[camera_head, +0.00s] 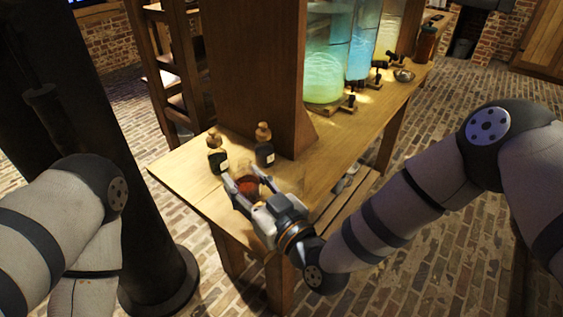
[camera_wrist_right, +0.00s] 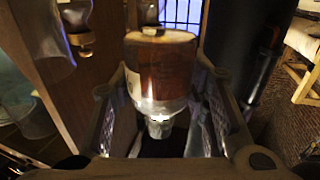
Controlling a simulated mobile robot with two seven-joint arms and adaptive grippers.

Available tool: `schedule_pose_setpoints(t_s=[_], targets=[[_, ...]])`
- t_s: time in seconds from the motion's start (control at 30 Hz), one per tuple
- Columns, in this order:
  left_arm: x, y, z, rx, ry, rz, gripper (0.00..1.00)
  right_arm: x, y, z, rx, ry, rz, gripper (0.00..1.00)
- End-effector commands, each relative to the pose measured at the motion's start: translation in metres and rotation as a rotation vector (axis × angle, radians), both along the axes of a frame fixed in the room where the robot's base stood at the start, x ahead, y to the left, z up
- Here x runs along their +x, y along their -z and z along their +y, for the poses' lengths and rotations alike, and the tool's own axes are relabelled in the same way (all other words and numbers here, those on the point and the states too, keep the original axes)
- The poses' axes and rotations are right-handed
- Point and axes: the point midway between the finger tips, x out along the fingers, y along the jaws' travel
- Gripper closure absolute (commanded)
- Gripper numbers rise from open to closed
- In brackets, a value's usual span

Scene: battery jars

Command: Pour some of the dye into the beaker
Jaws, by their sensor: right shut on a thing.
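My right gripper (camera_head: 241,178) is shut on a glass vessel (camera_head: 248,187) with red contents, near the front of the table. In the right wrist view the vessel (camera_wrist_right: 160,75) sits between both fingers, with red-brown contents and a pale patch on its side. I cannot tell whether it touches the table. Two small dark bottles with cork-coloured stoppers and pale labels stand just beyond: the left bottle (camera_head: 217,155) and the right bottle (camera_head: 264,148). I cannot make out a separate beaker. My left gripper is out of view.
The wooden table (camera_head: 185,168) has a thick wooden post (camera_head: 258,70) behind the bottles. Large glowing jars (camera_head: 325,75) with taps, a small metal bowl (camera_head: 404,75) and an amber jar (camera_head: 425,44) stand farther along. The table's left end is clear.

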Motion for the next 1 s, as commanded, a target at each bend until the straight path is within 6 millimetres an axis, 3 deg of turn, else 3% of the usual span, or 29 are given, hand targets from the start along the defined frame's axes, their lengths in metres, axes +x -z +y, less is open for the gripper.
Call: schedule_pose_setpoints(t_s=[0.43,0.77,1.0], targets=[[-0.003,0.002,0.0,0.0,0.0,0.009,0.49,0.0,0.002,-0.001,0.024,-0.002,0.021,0.9],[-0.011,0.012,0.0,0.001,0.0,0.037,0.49,0.005,0.001,-0.007,0.151,0.0,0.111,0.9],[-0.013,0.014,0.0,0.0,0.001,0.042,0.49,0.009,-0.018,-0.014,0.279,-0.001,0.198,0.9]])
